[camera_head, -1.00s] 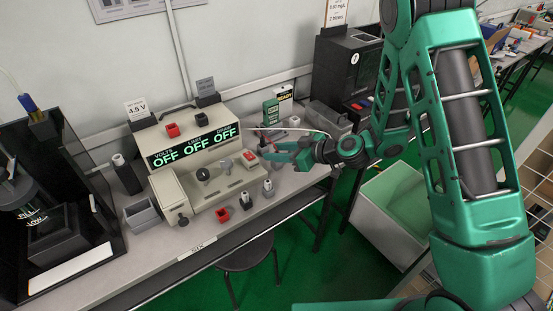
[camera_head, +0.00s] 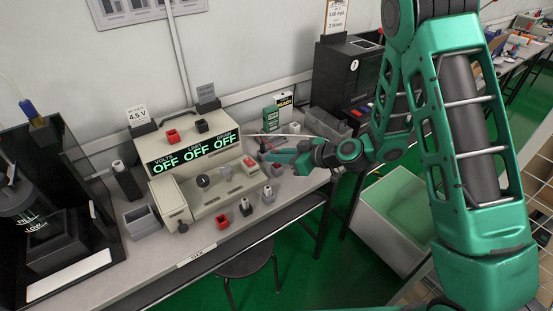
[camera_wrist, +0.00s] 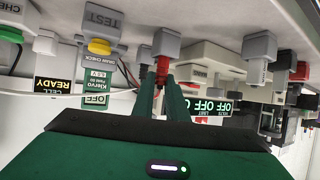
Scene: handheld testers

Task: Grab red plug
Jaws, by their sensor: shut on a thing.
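The red plug (camera_wrist: 161,69) shows in the wrist view, which is upside down. It sits between the tips of my gripper (camera_wrist: 166,82), whose two green fingers are shut on it. The plug's far end meets a grey block (camera_wrist: 168,43) on the bench; I cannot tell whether it is seated in it. In the head view my gripper (camera_head: 268,152) is low over the bench, right of the beige power unit (camera_head: 198,168); the plug is too small there to make out clearly.
A READY box (camera_head: 285,101), a green box (camera_head: 270,119) and a grey bin (camera_head: 326,124) stand behind my gripper. A thin cable passes behind my gripper.

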